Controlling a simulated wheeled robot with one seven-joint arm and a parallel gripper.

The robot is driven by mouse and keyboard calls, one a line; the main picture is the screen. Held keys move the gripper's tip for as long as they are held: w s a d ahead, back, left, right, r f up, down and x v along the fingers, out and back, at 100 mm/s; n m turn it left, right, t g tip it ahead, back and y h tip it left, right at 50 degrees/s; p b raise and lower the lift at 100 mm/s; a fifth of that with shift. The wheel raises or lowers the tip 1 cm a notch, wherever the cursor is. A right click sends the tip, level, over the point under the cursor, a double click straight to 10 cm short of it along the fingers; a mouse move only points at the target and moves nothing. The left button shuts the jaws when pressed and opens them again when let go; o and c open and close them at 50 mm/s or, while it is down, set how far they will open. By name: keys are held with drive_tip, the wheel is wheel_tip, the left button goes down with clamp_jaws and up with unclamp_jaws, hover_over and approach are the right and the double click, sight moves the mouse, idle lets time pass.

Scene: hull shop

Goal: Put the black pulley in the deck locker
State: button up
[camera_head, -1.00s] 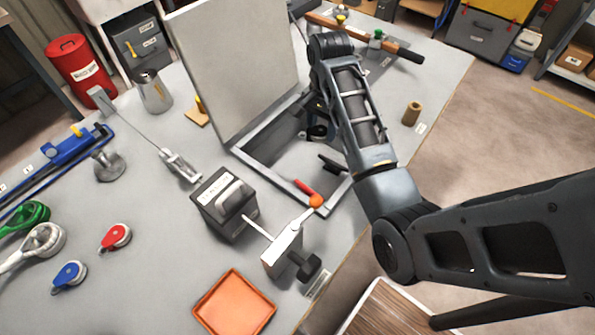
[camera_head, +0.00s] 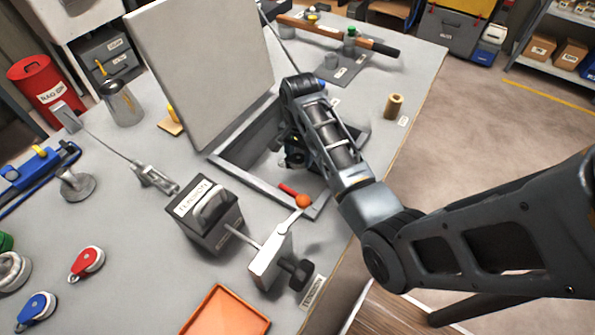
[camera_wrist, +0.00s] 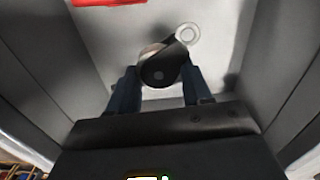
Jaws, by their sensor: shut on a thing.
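The deck locker is a grey-rimmed well (camera_head: 238,176) in the bench, with its pale lid (camera_head: 205,75) standing open at the back left. My gripper (camera_head: 293,155) is down inside the opening in the head view, partly hidden by my arm. In the wrist view my gripper (camera_wrist: 160,82) is shut on the black pulley (camera_wrist: 160,68), which has a pale ring at its upper right end. Grey locker walls show on both sides and the light floor lies beyond the pulley. Whether the pulley touches the floor is unclear.
A red object (camera_head: 287,190) lies inside the locker near its front. A tension device (camera_head: 210,215) with an orange-knobbed lever stands close in front. An orange tray (camera_head: 228,312), a red pulley (camera_head: 87,263) and a blue pulley (camera_head: 37,307) are nearer. A brown cylinder (camera_head: 393,105) stands right.

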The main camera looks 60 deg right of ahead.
sight(299, 176)
drive_tip(key=shift+f, duration=3.1)
drive_tip(key=shift+f, duration=0.15)
drive_tip(key=o, duration=1.2)
drive_tip(key=shift+c, duration=0.2)
wheel_tip(299, 176, up, 12)
drive_tip(key=shift+r, duration=0.2)
